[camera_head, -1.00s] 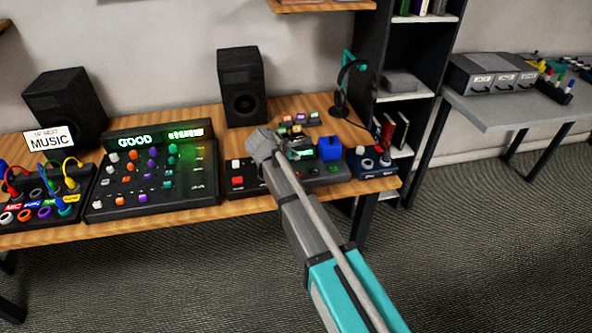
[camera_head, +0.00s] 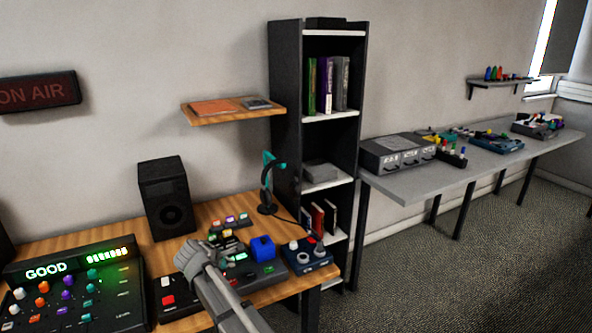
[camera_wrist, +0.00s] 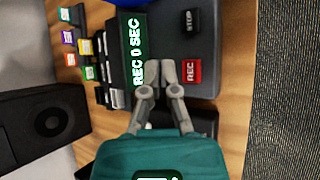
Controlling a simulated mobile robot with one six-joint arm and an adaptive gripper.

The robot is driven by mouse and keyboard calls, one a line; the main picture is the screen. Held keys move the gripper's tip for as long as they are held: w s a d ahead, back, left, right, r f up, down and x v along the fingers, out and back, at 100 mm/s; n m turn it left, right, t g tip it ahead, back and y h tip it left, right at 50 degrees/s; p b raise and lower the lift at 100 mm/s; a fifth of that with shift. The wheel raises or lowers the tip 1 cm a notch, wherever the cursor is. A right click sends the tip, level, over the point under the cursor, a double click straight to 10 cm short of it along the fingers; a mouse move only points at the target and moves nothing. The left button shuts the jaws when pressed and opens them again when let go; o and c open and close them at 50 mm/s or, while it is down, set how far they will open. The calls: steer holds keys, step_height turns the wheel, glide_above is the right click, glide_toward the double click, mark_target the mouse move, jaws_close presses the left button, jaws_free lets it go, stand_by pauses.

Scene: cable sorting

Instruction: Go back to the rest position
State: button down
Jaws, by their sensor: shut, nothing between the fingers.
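My gripper (camera_wrist: 160,72) is shut and empty in the wrist view, its two fingertips together. It hovers over a black recorder (camera_wrist: 205,48), between the lit "REC 0 SEC" screen (camera_wrist: 139,48) and the red REC button (camera_wrist: 191,72). A black STOP button (camera_wrist: 191,20) sits further along. Whether the fingertips touch the recorder I cannot tell. In the head view my arm reaches in from the bottom over the wooden desk (camera_head: 110,240), and my wrist hides part of the recorder; the fingertips are not clear there.
A mixer with a lit "GOOD" display (camera_head: 47,270) stands left on the desk. A speaker (camera_head: 165,200), a headphone stand (camera_head: 267,185), a blue knob (camera_head: 262,248) and a dark blue box (camera_head: 307,258) are near my arm. A black shelf (camera_head: 287,120) and a grey table (camera_head: 420,182) stand right.

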steer(key=s+d+r+m+g+p, duration=0.1)
steer(key=s+d+m+g+p, duration=0.3)
steer(key=d, duration=0.9)
steer(key=d+m+g+p, duration=0.1)
steer(key=d+m, duration=0.6)
steer(key=d, duration=0.6)
steer(key=s+d+r+m+g+y+p, duration=0.1)
steer(key=s+d+r+m+p, duration=0.1)
steer(key=s+d+m, duration=0.3)
steer(key=s+d+r+m+g+y+p, duration=0.1)
steer(key=s+d+m, duration=0.5)
steer(key=d, duration=0.6)
steer(key=shift+s+r+g+y+p, duration=0.4)
steer(key=shift+s+g+y+p, duration=0.2)
steer(key=shift+s+y+p, duration=0.35)
steer(key=shift+w, duration=0.15)
